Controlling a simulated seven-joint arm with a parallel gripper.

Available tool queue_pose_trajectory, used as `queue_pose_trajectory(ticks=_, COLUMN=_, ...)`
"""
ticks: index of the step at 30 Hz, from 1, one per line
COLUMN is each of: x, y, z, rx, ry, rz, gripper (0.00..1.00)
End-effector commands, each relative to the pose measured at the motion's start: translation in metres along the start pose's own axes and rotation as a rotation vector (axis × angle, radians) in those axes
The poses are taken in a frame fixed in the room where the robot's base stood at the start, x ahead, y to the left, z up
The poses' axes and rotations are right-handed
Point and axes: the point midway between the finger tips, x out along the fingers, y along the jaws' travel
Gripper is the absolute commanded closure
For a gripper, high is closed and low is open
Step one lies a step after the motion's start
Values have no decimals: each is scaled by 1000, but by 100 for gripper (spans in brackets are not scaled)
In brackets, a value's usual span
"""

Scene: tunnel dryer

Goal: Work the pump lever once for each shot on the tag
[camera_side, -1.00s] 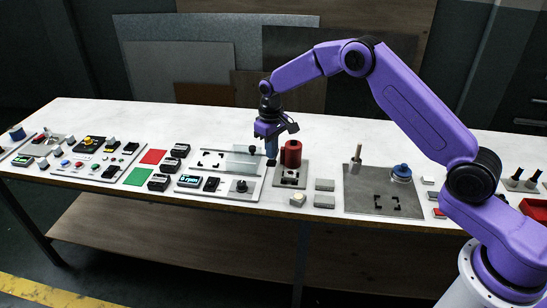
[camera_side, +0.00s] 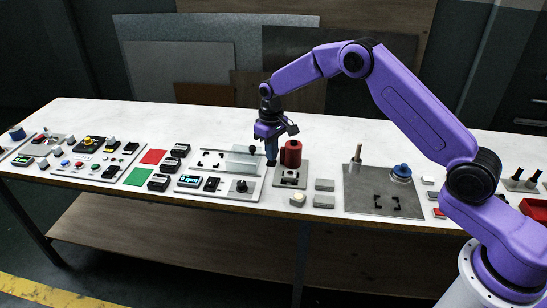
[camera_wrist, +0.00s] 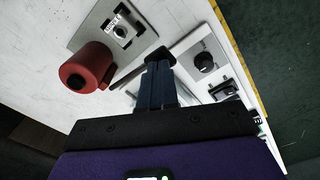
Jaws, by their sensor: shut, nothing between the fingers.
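The red pump cylinder (camera_side: 291,153) stands upright on a grey plate (camera_side: 301,172) in the side view. In the wrist view the red cylinder (camera_wrist: 88,66) is at the left. A dark rod (camera_wrist: 127,77), which looks like the pump lever, runs from beside it to a black knob (camera_wrist: 159,53). My gripper (camera_side: 271,158) is shut and empty, pointing down just left of the cylinder. In the wrist view its fingertips (camera_wrist: 157,66) are at the black knob; I cannot tell whether they touch it. A small pale tag (camera_wrist: 113,22) lies on the plate; its marking is too small to read.
Left of the pump are a clear upright panel (camera_side: 243,160), a black knob (camera_side: 241,186) on a plate and a lit display (camera_side: 189,181). Small grey blocks (camera_side: 324,185) lie to the right, then a larger plate (camera_side: 365,204) with a post and a blue knob.

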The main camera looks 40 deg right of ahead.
Motion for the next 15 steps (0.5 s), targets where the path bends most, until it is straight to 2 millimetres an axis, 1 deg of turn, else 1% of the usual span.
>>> queue_pose_trajectory(ticks=15, x=18, y=0, z=0, rx=0, ry=-1, rz=0, gripper=100)
